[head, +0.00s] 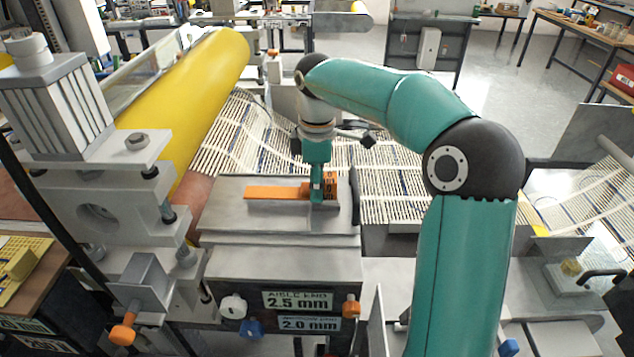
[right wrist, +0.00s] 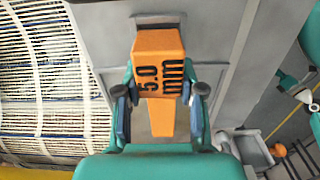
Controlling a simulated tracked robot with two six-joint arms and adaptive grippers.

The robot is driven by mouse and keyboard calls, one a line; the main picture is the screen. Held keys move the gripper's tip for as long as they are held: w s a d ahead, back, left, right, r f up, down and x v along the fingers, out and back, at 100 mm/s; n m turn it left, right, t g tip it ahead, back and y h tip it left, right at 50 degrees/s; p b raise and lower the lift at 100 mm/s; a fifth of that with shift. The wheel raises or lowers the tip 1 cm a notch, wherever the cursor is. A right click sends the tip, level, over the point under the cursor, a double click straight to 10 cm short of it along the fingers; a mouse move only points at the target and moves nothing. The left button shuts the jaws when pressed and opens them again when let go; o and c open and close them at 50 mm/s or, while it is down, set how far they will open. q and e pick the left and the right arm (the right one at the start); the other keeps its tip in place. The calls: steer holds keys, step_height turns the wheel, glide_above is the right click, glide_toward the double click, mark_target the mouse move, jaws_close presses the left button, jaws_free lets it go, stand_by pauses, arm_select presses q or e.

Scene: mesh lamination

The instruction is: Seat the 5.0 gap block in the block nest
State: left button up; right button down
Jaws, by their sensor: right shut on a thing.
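The 5.0 gap block (head: 275,192) is orange, with a long tapering tongue pointing left in the head view. In the right wrist view the block (right wrist: 158,66) shows its "5.0 mm" label, and its narrow tongue runs toward the camera. My right gripper (head: 317,193) is shut on the block's thick end, one finger on each side; it also shows in the right wrist view (right wrist: 160,108). The block is over or on a flat grey metal top (head: 230,215). A grey slot-like recess (right wrist: 158,19), perhaps the nest, is just beyond the block. I cannot tell whether they touch. My left gripper is out of view.
A yellow roller (head: 200,85) and a grey roller stand (head: 90,160) are at the left. Striped mesh (head: 395,185) lies behind the grey top. Signs reading 2.5 mm (head: 298,301) and 2.0 mm (head: 310,324) are on the front, with knobs beside them.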

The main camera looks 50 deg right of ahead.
steer(key=shift+f+b, duration=0.3)
steer(key=shift+f, duration=0.2)
steer(key=c, duration=0.6)
jaws_free()
step_height(320, 180, up, 12)
steer(key=shift+f, duration=0.1)
